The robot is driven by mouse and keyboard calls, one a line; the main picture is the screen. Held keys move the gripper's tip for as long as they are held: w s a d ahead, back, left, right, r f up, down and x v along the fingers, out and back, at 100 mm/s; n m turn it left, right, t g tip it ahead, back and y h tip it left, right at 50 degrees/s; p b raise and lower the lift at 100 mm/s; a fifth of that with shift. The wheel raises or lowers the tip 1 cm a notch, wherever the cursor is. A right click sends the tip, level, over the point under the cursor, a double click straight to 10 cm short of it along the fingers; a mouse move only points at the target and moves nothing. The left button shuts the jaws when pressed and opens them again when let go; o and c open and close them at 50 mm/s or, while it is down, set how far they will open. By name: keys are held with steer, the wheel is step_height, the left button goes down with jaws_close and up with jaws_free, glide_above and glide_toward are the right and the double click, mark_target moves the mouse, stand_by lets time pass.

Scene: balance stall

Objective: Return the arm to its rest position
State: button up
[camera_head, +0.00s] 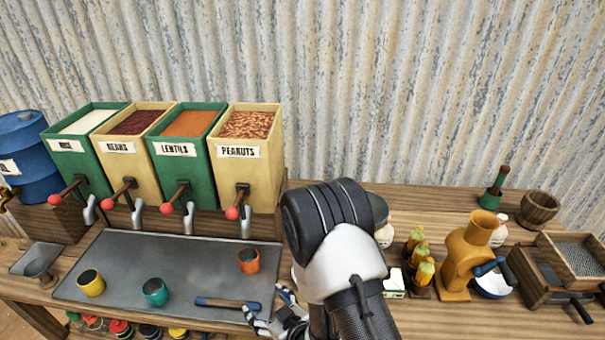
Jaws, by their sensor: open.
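My arm rises from the bottom of the head view, its dark and white joint in front of the counter. My gripper (268,318) is low at the front edge of the metal tray (215,262), left of my arm. It is open, with its fingers near the right end of a blue-handled tool (228,304) that lies on the tray. I cannot tell whether they touch it. Part of the gripper is cut off or hidden by my arm.
Yellow (91,283), teal (155,292) and orange (249,261) cups stand on the tray. Behind are bins with red-knobbed levers, including peanuts (250,165). A blue barrel (27,160) stands left.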

steer(key=w+d+r+m+h, duration=0.1)
steer(key=w+d+r+h, duration=0.15)
steer(key=r, duration=0.25)
steer(key=w+d+r+h, duration=0.1)
steer(key=w+d+r, duration=0.1)
steer(key=d+r, duration=0.2)
steer(key=s+d+r+m+g+h, duration=0.2)
steer(key=s+d+r+m+h, duration=0.15)
steer(key=d+r, duration=0.65)
steer(key=s+d+r+m+g, duration=0.1)
steer(key=s+d+r, duration=0.1)
steer(key=s, duration=0.5)
steer(key=s+d+r+m+g, duration=0.1)
steer(key=s+d+r, duration=0.1)
steer(key=s+r, duration=0.3)
steer(key=s+d+r+m+g, duration=0.1)
steer(key=s+d+r, duration=0.1)
steer(key=s, duration=0.8)
steer(key=shift+s+d+r+h, duration=0.3)
steer(key=shift+s+r+h, duration=0.1)
steer(key=shift+r, duration=0.25)
